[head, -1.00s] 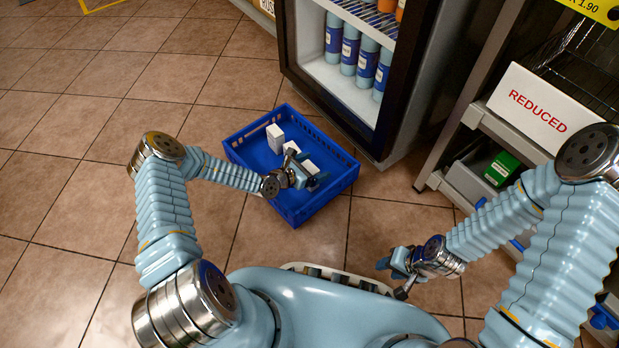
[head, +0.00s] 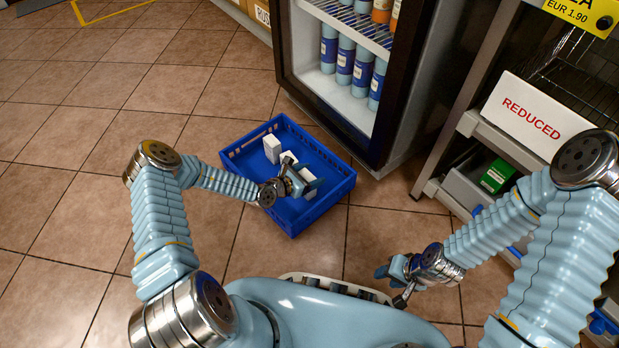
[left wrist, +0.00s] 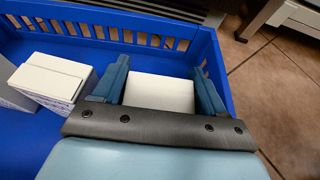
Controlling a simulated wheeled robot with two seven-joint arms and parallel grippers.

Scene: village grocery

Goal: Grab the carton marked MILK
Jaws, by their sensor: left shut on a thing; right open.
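A blue crate (head: 240,178) stands on the floor in front of the fridge, with several white cartons in it. My left gripper (head: 305,182) is inside the crate's outline, shut on a white carton (head: 307,175). In the left wrist view this carton (left wrist: 160,93) sits between the two blue fingers, its plain white top showing. No MILK marking is readable on it. I cannot tell whether it touches the crate floor. Another white carton (left wrist: 52,78) stands to its left, apart from the fingers. My right gripper (head: 393,280) is open and empty above the floor, low in the picture.
The open-fronted fridge (head: 395,90) with blue-labelled bottles (head: 345,60) is close behind the crate. A shelf rack at the right holds a box marked REDUCED (head: 535,115) and a green box (head: 497,176). The tiled floor left of the crate is clear.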

